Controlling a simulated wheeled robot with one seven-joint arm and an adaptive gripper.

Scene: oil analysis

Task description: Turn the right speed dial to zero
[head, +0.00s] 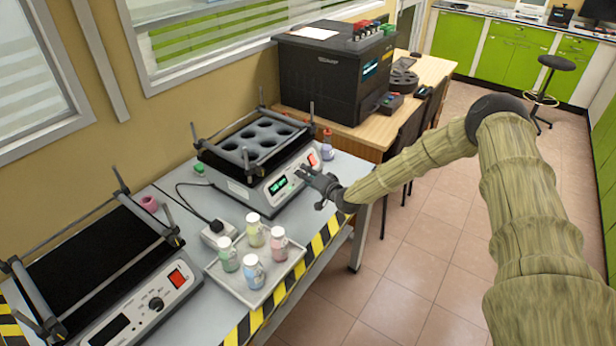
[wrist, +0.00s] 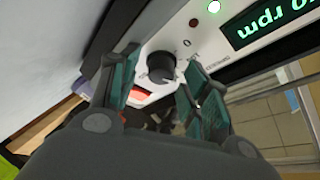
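The right shaker (head: 243,190) stands on the bench with its green display lit; the digits are too small to read in the head view. In the wrist view its black speed dial (wrist: 160,67) shows on the white front panel, with the lit display (wrist: 268,22) upside down and partly cut off, showing "rpm". My gripper (head: 311,183) is at the right shaker's front panel and hides the dial in the head view. In the wrist view my gripper (wrist: 158,80) is open, with one finger to each side of the dial. I cannot tell whether the fingers touch it.
The left shaker (head: 125,290) has its own dial and red switch, and a dark display. A tray (head: 262,299) with several bottles and a white power block (head: 218,234) stand between the shakers. A small bottle (head: 326,148) is beside the right shaker.

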